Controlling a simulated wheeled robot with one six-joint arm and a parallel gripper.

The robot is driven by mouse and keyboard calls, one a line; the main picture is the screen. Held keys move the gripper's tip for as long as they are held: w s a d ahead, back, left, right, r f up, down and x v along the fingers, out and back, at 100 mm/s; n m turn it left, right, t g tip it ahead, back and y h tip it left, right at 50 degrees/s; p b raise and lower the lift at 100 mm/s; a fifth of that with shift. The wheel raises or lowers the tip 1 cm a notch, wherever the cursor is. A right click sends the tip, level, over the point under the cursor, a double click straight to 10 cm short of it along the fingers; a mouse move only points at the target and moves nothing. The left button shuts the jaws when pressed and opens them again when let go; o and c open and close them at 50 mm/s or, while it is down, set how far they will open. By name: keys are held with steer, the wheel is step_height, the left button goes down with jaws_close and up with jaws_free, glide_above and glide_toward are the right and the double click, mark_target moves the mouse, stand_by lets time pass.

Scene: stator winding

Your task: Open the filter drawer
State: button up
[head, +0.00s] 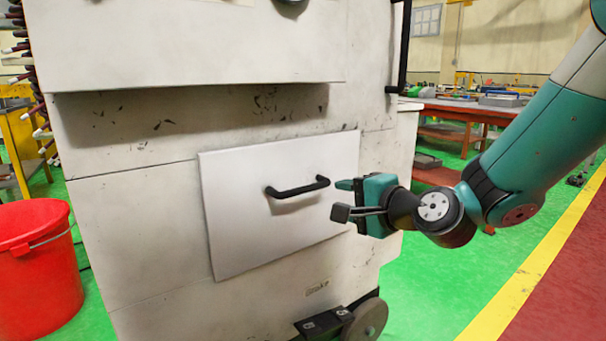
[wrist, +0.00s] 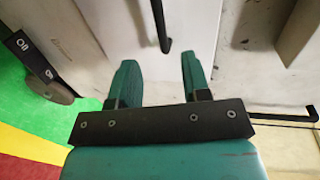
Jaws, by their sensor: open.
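The filter drawer has a plain white front (head: 235,215) low on the cabinet and appears shut, its panel close against the cabinet face. Its black bar handle (head: 297,188) runs across the front; it also shows in the wrist view as a dark bar (wrist: 160,22). My gripper (head: 343,198) is open and empty just right of the handle, its fingers pointing toward the drawer. In the wrist view, the handle's near end lines up with the gap between the fingertips (wrist: 159,62). The fingers appear apart from the handle; the exact distance is unclear.
The worn white cabinet (head: 120,130) has an overhanging upper panel (head: 180,45) above the drawer. A wheel (head: 367,318) stands at its base. A red bucket (head: 35,270) is at the left. A red workbench (head: 455,112) stands behind at right. Green floor is clear at lower right.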

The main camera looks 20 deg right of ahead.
mark_target(305, 191)
steer(key=shift+h, duration=0.3)
steer(key=p+x, duration=1.3)
steer(key=p, duration=0.3)
steer(key=shift+w+r+p, duration=0.1)
steer(key=shift+w+p, duration=0.2)
steer(key=shift+w+a+f+p, duration=0.2)
steer(key=shift+w+f+p, duration=0.25)
steer(key=shift+w, duration=0.2)
jaws_close()
